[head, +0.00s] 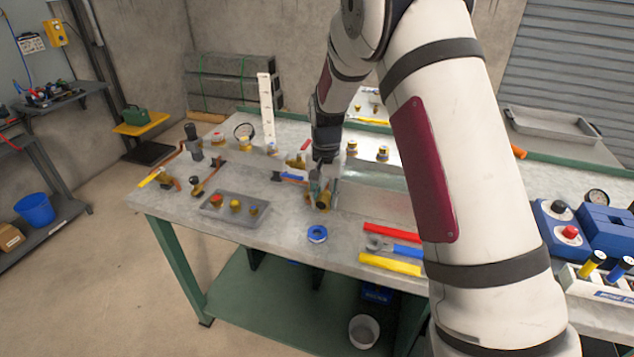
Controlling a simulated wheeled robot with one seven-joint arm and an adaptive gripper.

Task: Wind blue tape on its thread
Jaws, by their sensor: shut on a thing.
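A roll of blue tape (317,234) with a pale centre lies flat near the front edge of the grey bench top. My gripper (316,190) points down behind the roll and is apart from it. It is shut on a small brass fitting (323,202) at or just above the bench top. The fingers hide part of the fitting. At this size I cannot make out its thread or any tape on it.
A grey tray (217,206) with small capped parts lies to the left. Valves and a gauge (244,132) stand behind. Some bench top around the tape is clear.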

